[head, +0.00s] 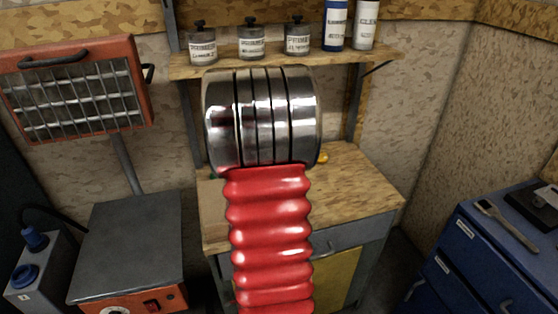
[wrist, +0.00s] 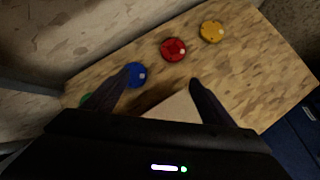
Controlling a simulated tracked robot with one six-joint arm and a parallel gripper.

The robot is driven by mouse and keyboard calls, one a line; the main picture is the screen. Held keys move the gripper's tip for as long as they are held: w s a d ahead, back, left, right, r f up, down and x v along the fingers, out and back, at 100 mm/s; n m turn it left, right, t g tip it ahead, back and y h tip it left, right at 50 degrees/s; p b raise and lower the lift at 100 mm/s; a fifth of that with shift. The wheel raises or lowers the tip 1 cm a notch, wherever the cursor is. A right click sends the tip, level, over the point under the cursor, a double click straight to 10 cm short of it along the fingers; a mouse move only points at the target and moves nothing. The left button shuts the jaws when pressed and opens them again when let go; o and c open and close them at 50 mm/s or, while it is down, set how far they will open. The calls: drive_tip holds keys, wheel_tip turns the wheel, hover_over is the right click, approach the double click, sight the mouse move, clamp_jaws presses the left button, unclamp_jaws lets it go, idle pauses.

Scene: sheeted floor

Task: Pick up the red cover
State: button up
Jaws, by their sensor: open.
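The red cover (wrist: 172,49), a small round disc with a pale spot, lies on the wooden bench top (wrist: 250,75) in the wrist view. It sits between a blue cover (wrist: 135,74) at left and a yellow cover (wrist: 212,31) at right. My gripper (wrist: 162,82) is open and empty. Its two dark fingers point towards the row, with the red cover beyond the tips, apart from them. In the head view my own arm hides the red cover and the gripper; the bench top (head: 350,185) shows around the arm.
A green cover (wrist: 86,99) is partly hidden by the left finger. A pale flat piece (wrist: 175,109) shows between the fingers. A shelf (head: 385,52) with jars and bottles is above the bench. A heater (head: 80,88) stands left; a blue cabinet (head: 480,255) stands right.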

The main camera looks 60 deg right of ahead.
drive_tip(key=shift+n, duration=0.7)
drive_tip(key=d, duration=0.1)
drive_tip(key=s+d+f, duration=0.2)
drive_tip(key=d, duration=0.1)
drive_tip(key=shift+s, duration=0.2)
drive_tip(key=shift+d, duration=0.1)
drive_tip(key=shift+x, duration=4.3)
drive_tip(key=shift+s+f, duration=0.1)
drive_tip(key=shift+x, duration=2.5)
drive_tip(key=shift+c, duration=0.7)
drive_tip(key=c, duration=1.2)
